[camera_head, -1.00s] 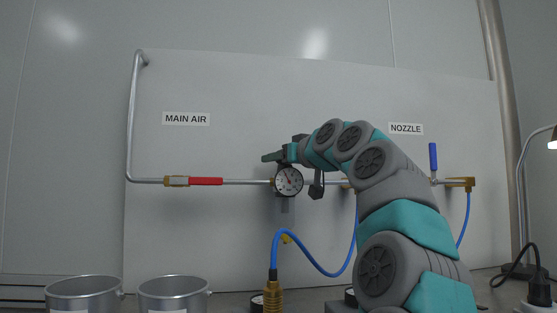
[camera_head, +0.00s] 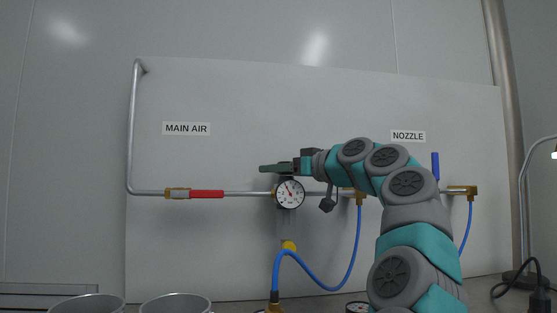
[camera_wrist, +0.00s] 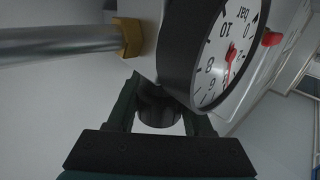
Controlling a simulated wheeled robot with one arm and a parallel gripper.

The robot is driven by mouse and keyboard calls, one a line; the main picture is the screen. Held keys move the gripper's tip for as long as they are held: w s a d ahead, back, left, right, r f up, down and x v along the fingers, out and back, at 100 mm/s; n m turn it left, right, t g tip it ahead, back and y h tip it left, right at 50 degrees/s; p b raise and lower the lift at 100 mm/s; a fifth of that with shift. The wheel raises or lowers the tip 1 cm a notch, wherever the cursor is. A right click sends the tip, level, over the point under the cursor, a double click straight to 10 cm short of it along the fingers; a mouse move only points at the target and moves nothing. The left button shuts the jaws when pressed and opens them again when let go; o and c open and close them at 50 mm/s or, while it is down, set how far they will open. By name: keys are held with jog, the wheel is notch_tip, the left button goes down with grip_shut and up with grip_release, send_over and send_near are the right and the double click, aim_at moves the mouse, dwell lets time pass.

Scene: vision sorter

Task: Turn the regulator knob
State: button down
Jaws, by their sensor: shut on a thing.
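The regulator's round white pressure gauge (camera_head: 289,193) sits on the pipe at the middle of the panel, its red needle pointing up and left. My gripper (camera_head: 284,168) is just above the gauge in the head view, where the knob is hidden. In the wrist view the dark round regulator knob (camera_wrist: 158,108) sits between the two fingers of my gripper (camera_wrist: 160,112), next to the gauge (camera_wrist: 222,58). The gripper is shut on the knob.
A red-handled valve (camera_head: 205,194) is on the pipe to the left. A blue-handled valve (camera_head: 435,167) is at right, under the NOZZLE label (camera_head: 408,136). A blue hose (camera_head: 325,285) loops below. Two metal buckets (camera_head: 86,303) stand at lower left.

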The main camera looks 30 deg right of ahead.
jog(key=shift+s+a+r+n+g+y+p, duration=0.1)
jog(key=shift+n+g+y+p, duration=0.3)
jog(key=shift+n+y+p, duration=0.25)
jog(key=shift+s+a+n+g+y+p, duration=0.1)
jog(key=shift+n+g+y+p, duration=0.35)
jog(key=shift+y+p, duration=0.4)
jog(key=shift+c, duration=1.5)
grip_release()
jog(key=v, duration=0.7)
jog(key=shift+s+d, duration=0.25)
jog(key=shift+s, duration=0.05)
